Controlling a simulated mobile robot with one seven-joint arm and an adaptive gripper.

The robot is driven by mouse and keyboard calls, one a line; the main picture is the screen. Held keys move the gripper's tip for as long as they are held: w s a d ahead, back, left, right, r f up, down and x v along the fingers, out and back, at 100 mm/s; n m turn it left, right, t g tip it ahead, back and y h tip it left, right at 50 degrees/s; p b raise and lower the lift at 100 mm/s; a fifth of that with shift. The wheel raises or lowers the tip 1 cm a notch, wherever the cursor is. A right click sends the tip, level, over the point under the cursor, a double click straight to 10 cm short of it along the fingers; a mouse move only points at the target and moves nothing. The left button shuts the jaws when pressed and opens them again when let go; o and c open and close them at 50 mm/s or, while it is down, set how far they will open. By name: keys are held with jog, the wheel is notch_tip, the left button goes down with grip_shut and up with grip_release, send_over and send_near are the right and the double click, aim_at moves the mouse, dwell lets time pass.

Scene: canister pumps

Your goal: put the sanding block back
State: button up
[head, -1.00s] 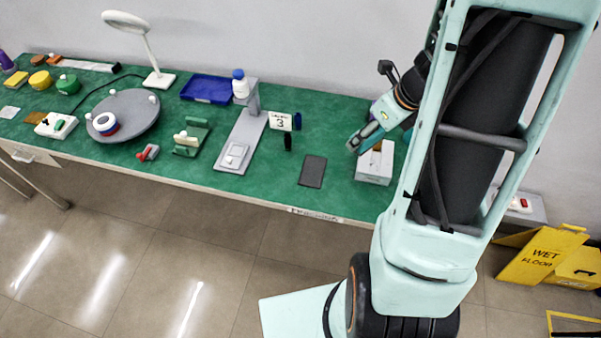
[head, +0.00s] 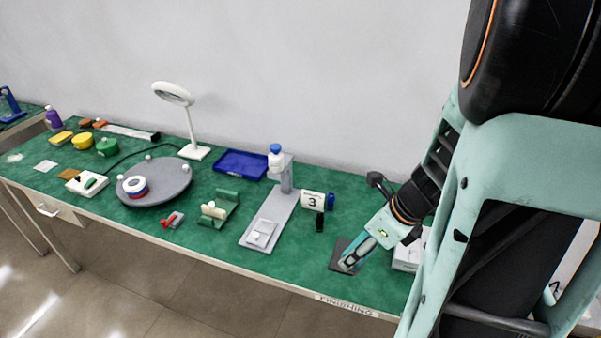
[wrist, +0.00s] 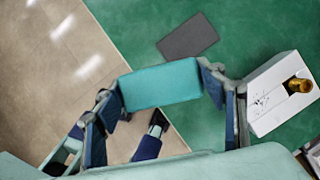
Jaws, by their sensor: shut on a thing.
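A teal block (wrist: 160,86), which I take to be the sanding block, is held between the two fingers of my gripper (wrist: 168,88) in the wrist view. In the head view my gripper (head: 350,259) points down over the front right of the green bench, and the block is hard to make out there. A dark grey rectangular pad (wrist: 188,36) lies flat and bare beyond the block in the wrist view. In the head view the pad (head: 337,248) is partly hidden behind my gripper. The gap between block and pad is hard to judge.
A white box (wrist: 264,100) with an amber item stands right of my gripper. The bench front edge and tiled floor are close on the left in the wrist view.

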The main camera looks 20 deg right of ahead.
aim_at(361, 235)
jog(key=w, duration=0.1)
jog(key=w+f, duration=0.2)
jog(key=shift+w+d, duration=0.25)
jog(key=shift+w, duration=0.05)
jog(key=w+f, duration=0.1)
jog(key=f, duration=0.1)
jog(key=w+f+b, duration=0.1)
jog(key=w, duration=0.1)
jog(key=w+f+b, duration=0.1)
jog(key=w+f, duration=0.1)
jog(key=shift+d+f, duration=0.3)
jog(key=shift+f, duration=0.05)
jog(key=shift+f+b, duration=0.4)
jog(key=shift+f, duration=1.05)
jog(key=shift+f, duration=0.25)
jog(key=o, duration=1.1)
jog(key=shift+r, duration=0.1)
jog(key=shift+s, duration=0.1)
jog(key=shift+r, duration=0.1)
